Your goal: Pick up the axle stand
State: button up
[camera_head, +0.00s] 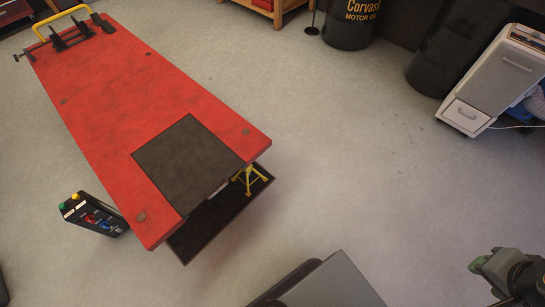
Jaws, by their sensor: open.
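The axle stand (248,179) is a small yellow frame with splayed legs. It stands at the near right end of the red motorcycle lift (105,98), on or just above the dark base plate (215,222). The lift's platform edge hides part of its top. My gripper (486,279) is at the lower right edge of the view, partly cut off, with greenish fingertips. It is open and empty, well to the right of the stand and apart from it.
A black control box (92,214) with coloured buttons stands left of the lift. Black drums (350,24) and a grey-white cabinet (497,75) line the back right. The grey floor between lift and cabinet is clear.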

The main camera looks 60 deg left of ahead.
aim_at(247, 169)
jog(key=i, duration=0.9)
jog(key=u, duration=3.75)
